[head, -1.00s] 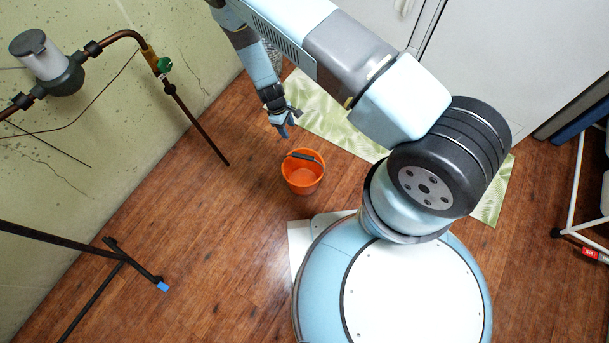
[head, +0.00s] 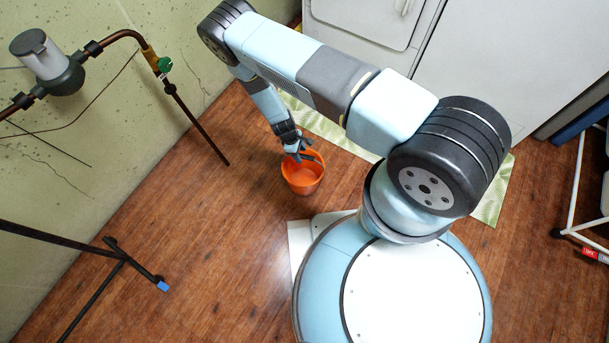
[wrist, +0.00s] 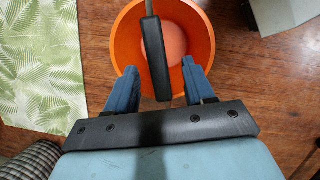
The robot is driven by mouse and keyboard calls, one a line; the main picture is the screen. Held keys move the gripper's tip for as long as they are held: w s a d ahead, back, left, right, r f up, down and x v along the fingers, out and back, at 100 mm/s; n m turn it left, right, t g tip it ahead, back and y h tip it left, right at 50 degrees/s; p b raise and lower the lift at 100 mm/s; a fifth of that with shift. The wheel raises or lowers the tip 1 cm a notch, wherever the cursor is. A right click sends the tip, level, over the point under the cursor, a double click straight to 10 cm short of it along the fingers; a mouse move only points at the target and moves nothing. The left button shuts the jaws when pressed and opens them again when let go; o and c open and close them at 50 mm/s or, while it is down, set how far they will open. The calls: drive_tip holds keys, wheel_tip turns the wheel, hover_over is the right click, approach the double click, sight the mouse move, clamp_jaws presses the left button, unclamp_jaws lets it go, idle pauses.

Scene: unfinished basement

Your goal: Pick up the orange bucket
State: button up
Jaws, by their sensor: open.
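The orange bucket (head: 303,178) stands upright on the wooden floor, left of my base in the head view. In the wrist view the bucket (wrist: 126,48) opens toward the camera, with its dark handle (wrist: 155,55) lying across the opening. My gripper (head: 302,156) is over the far rim of the bucket in the head view. In the wrist view my gripper (wrist: 160,85) has its two blue fingers apart, one on each side of the handle's near end. The handle is between the fingers and not gripped. Whether the fingers touch the rim I cannot tell.
A green leaf-patterned mat (head: 335,131) lies behind the bucket. White appliances (head: 510,60) stand at the back. A dark pipe (head: 200,128) reaches down along the left wall. A black metal stand (head: 110,262) is at lower left. The floor left of the bucket is clear.

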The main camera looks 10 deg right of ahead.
sight(302, 155)
drive_tip(key=shift+x, duration=2.35)
drive_tip(key=shift+s+d+f, duration=0.1)
drive_tip(key=shift+d+f, duration=0.2)
drive_tip(key=shift+f, duration=0.05)
drive_tip(key=shift+f, duration=0.25)
clamp_jaws()
